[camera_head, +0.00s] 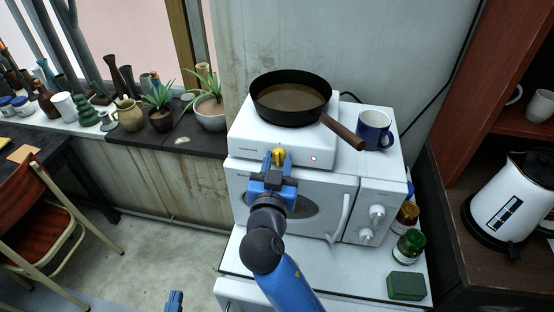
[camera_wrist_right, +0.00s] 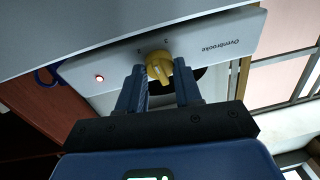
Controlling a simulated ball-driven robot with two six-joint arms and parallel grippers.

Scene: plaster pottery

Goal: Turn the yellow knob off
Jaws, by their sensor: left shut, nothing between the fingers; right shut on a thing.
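The yellow knob (camera_head: 279,156) is on the front of a white hot plate (camera_head: 300,155). My right gripper (camera_head: 279,163) is at the front of the hot plate, shut on the knob. In the right wrist view the knob (camera_wrist_right: 159,67) sits between the tips of my right gripper (camera_wrist_right: 160,80), with its pointer mark and some dial digits visible. A small red light (camera_head: 313,159) on the panel is lit; it also shows in the right wrist view (camera_wrist_right: 99,78). My left gripper (camera_head: 175,299) is low at the bottom edge, shut and empty, far from the knob.
A dark frying pan (camera_head: 290,97) with brown contents is on the hot plate, its wooden handle (camera_head: 343,132) pointing front right. A blue mug (camera_head: 374,130) stands beside it. A white microwave (camera_head: 335,205) is underneath. Jars (camera_head: 408,245) and a green block (camera_head: 406,286) stand at right.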

